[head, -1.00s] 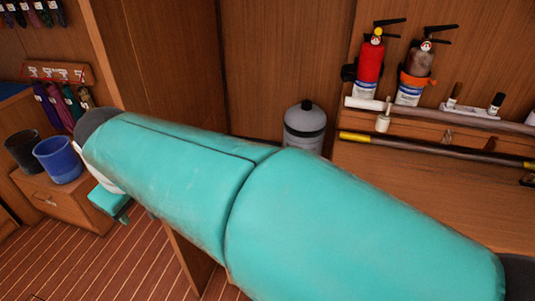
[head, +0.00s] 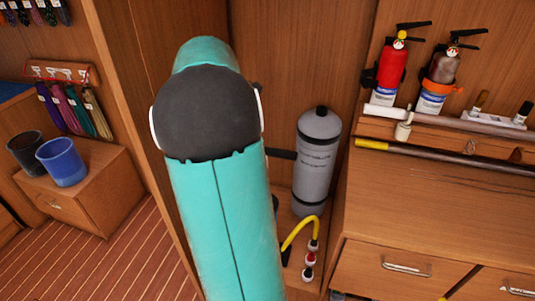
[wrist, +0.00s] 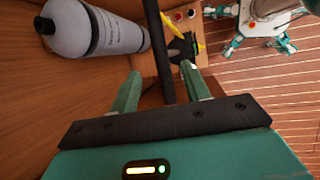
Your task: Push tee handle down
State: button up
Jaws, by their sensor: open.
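A black bar, which looks like the tee handle (wrist: 156,45), runs from the top edge of the wrist view down between my fingers. Its end also shows in the head view (head: 281,153), sticking out to the right from behind my arm. My gripper (wrist: 161,77) is open, with one green finger on each side of the bar. I cannot tell whether the fingers touch it. A dark fitting (wrist: 181,47) with yellow parts lies beyond the right fingertip. In the head view my arm hides my gripper and most of the handle.
A grey cylinder (head: 317,165) stands in the corner, left of the bar in the wrist view. A yellow hose (head: 299,229) and several small knobs (head: 309,258) are low beside my arm. A drawer cabinet (head: 400,240) is at right. Striped floor (head: 120,240) is open at left.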

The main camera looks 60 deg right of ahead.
jog(key=x, duration=1.3)
jog(key=shift+d+f, duration=0.1)
jog(key=shift+f, duration=0.25)
grip_shut()
